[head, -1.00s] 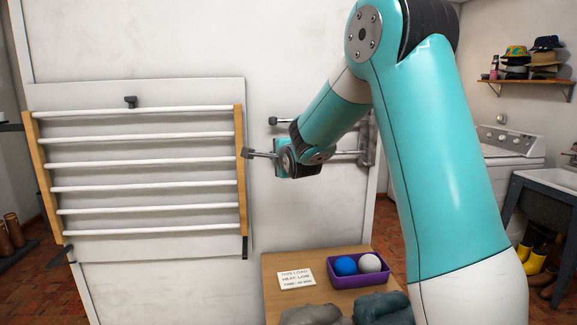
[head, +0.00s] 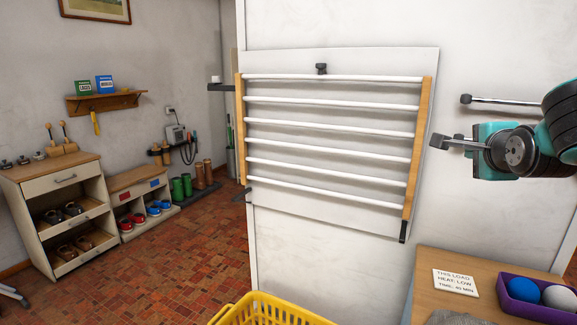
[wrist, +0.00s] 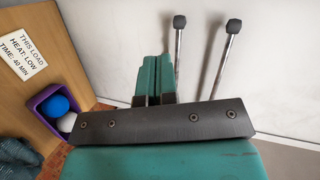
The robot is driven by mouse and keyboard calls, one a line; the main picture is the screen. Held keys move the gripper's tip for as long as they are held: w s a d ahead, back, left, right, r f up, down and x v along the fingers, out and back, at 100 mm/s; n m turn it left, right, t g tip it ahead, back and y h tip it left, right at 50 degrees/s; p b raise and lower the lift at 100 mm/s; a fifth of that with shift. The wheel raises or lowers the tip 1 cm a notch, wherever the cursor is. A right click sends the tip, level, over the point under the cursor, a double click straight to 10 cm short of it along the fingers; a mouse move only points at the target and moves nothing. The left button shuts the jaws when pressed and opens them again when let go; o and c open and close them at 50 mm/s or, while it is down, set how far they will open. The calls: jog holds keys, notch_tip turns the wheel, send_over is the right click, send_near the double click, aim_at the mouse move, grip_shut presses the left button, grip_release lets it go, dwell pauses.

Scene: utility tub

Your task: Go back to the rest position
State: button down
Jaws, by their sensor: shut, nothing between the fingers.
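My gripper (head: 476,145) is at the right of the head view, in front of the white wall and to the right of the drying rack, apart from the rack. The wrist view shows its teal fingers (wrist: 155,66) together, with nothing between them. The rest of my arm runs out of the head view at the right edge.
The rack (head: 330,140) with white rods hangs on the wall. Dark-tipped metal rods (wrist: 226,55) stick out close to my gripper. Below are a wooden table (head: 420,290) with a purple box of balls (head: 507,300), and a yellow basket (head: 262,308). Brick floor (head: 190,245) is clear at left.

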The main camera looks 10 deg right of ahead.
jog(key=s+a+f+n+g+y, duration=0.2)
jog(key=s+a+f+n+y, duration=0.15)
jog(key=a+n, duration=0.35)
jog(key=s+a+f+n+g+y, duration=0.3)
jog(key=s+a+n, duration=0.15)
jog(key=a, duration=0.55)
jog(key=s+a+f+n+g+y, duration=0.1)
jog(key=s+a+n+g, duration=0.3)
jog(key=s+n, duration=0.4)
jog(key=s+a+f+n+g+y, duration=0.1)
jog(key=s+a+f+n+g, duration=0.2)
jog(key=s+a+n, duration=0.3)
jog(key=s+n+g, duration=0.1)
jog(key=s+n, duration=0.1)
jog(key=s, duration=0.2)
jog(key=shift+s+f+g, duration=0.15)
jog(key=shift+g, duration=0.25)
